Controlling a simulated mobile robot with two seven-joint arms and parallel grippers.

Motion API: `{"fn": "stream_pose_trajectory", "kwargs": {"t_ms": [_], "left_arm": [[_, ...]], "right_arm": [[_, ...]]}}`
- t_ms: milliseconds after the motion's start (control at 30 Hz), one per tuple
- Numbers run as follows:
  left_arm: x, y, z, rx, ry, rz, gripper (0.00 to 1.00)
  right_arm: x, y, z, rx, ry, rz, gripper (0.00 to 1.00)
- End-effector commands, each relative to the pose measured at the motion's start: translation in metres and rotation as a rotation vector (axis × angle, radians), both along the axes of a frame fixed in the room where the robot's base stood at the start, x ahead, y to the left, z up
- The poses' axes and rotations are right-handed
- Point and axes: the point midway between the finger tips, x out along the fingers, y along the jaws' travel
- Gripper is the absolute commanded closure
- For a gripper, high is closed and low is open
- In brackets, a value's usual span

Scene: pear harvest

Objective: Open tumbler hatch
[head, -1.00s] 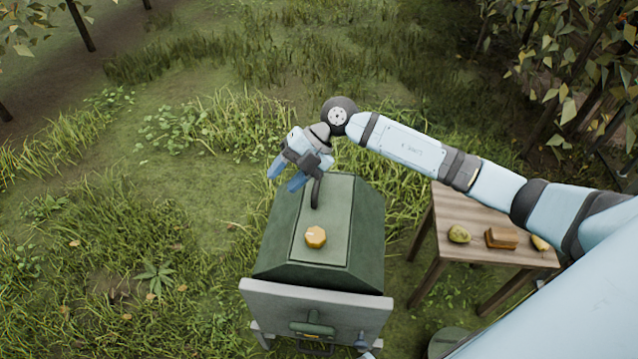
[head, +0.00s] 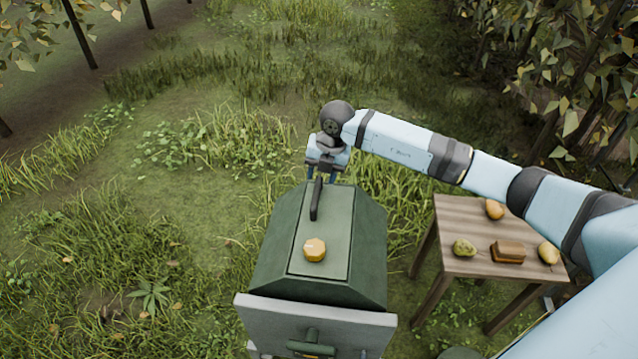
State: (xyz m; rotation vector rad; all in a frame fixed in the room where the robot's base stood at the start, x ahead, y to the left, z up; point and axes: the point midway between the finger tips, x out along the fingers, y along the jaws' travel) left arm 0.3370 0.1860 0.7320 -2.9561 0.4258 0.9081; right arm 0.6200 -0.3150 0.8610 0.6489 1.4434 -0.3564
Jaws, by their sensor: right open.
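The green tumbler (head: 262,262) stands in the lower middle of the head view. Its lighter green hatch (head: 328,229) lies flat in the top and looks shut. My left gripper is not in view.
A wooden table (head: 450,206) at the right holds a brown block (head: 508,251) and several pears, one green (head: 464,248). A grey panel (head: 270,311) is at the tumbler's front. Grass lies open to the left.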

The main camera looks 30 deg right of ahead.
Motion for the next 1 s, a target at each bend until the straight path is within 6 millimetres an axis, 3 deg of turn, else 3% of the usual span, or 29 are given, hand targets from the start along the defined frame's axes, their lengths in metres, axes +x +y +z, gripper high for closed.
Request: {"fn": "stream_pose_trajectory", "kwargs": {"t_ms": [233,600,667,800,1000], "left_arm": [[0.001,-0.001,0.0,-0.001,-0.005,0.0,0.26],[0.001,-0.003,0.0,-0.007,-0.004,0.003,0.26],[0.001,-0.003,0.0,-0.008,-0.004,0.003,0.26],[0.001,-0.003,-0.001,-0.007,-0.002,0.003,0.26],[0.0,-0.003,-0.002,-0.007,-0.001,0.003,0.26]], "right_arm": [[0.004,0.005,-0.031,0.001,-0.001,0.0,0.56],[0.004,0.006,-0.036,0.0,-0.002,0.001,0.56],[0.004,0.006,-0.036,0.0,-0.002,0.001,0.67],[0.004,0.006,-0.036,0.0,-0.002,0.001,0.99],[0.005,0.006,-0.036,0.002,-0.002,0.001,1.0]]}}
